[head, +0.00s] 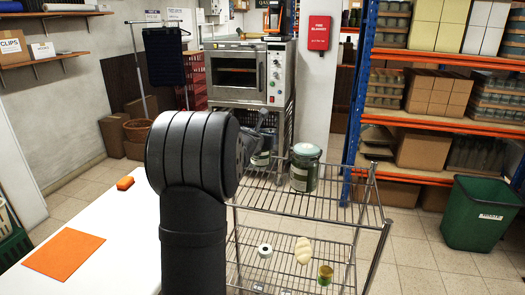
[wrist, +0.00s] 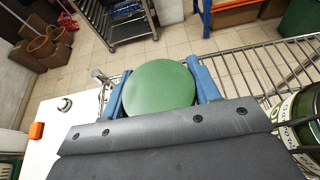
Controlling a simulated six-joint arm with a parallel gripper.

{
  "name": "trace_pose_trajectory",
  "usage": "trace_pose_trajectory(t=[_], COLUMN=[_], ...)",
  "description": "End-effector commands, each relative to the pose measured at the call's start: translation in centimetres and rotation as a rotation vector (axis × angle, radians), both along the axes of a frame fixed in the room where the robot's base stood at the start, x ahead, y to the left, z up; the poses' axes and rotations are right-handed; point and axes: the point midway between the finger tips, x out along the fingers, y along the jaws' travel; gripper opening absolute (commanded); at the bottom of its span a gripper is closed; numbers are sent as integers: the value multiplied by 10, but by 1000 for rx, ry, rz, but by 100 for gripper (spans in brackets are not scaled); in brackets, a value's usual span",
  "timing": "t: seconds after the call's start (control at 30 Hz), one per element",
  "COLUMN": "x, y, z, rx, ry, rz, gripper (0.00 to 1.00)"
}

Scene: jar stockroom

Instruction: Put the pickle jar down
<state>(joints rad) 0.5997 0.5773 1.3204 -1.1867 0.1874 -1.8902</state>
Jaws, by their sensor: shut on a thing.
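My gripper (wrist: 163,85) is shut on a jar with a flat green lid (wrist: 158,90), taken to be the pickle jar, with a blue finger on each side. In the head view, the held jar (head: 262,158) is partly hidden behind my arm, at the left end of the wire rack's top shelf (head: 270,188). I cannot tell whether its base touches the wires. A second jar (head: 304,170) with a pale green lid stands upright on that shelf, to the right; its side also shows at the right edge of the wrist view (wrist: 298,108).
The lower rack shelf holds a white roll (head: 265,250), a cream-coloured item (head: 303,251) and a small jar (head: 325,274). A white table (head: 110,217) with orange items is at left. The top shelf's right end is clear. An oven (head: 250,75) stands behind.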

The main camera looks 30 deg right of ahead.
Motion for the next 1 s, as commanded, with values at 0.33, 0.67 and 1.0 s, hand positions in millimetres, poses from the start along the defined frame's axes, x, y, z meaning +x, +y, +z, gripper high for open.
trace_pose_trajectory(t=[0.33,0.67,1.0], x=[0,0,0], y=[0,0,0], z=[-18,-33,-35], rx=[-1,0,0], ry=[2,-1,-1], rz=[1,1,1], gripper=[14,14,14])
